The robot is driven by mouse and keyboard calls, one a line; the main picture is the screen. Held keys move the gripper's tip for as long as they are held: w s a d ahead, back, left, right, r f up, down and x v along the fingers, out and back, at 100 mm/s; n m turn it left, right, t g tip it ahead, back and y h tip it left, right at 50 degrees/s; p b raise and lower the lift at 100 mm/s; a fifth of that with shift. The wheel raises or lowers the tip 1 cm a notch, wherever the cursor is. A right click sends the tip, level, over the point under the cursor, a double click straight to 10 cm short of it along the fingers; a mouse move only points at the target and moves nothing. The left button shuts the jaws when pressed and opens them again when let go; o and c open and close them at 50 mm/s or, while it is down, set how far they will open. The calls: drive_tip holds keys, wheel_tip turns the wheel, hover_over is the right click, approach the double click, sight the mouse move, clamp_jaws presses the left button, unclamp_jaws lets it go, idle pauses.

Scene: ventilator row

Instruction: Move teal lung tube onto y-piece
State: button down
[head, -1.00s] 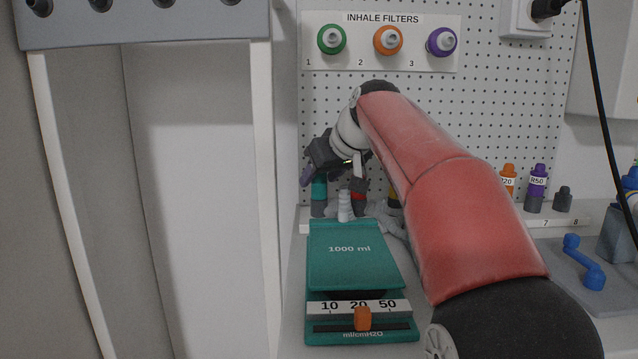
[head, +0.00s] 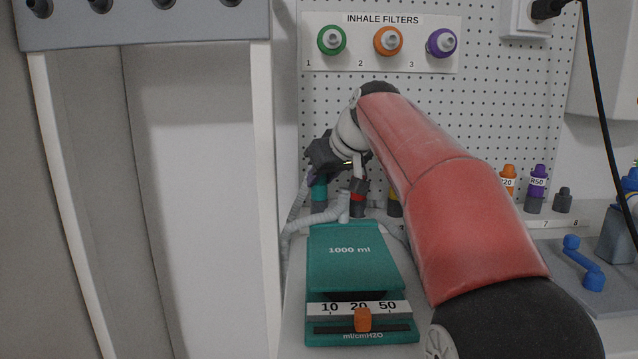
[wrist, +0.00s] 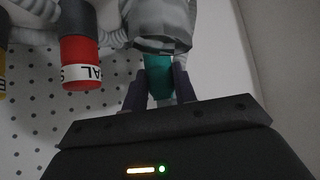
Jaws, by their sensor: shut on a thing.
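My gripper (head: 320,170) is at the pegboard behind the teal test lung (head: 350,250). In the wrist view its two dark fingers (wrist: 158,90) are shut on the teal end of the lung tube (wrist: 157,72). A grey rounded piece (wrist: 160,35) sits against the teal end; I cannot tell whether it is the y-piece or whether they are joined. In the head view a teal part (head: 319,190) shows just below the gripper. A grey corrugated hose (head: 290,235) bends along the left of the lung. The y-piece cannot be made out clearly.
A red labelled connector (wrist: 80,60) hangs close beside my fingers, with a yellow one (head: 395,203) further right. Orange (head: 508,180) and purple (head: 538,180) parts stand on the right shelf. A blue crank (head: 583,262) lies at right. Inhale filters (head: 388,40) hang above.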

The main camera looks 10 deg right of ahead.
drive_tip(key=shift+r, duration=0.3)
drive_tip(key=shift+r+p, duration=1)
drive_tip(key=shift+r, duration=1.35)
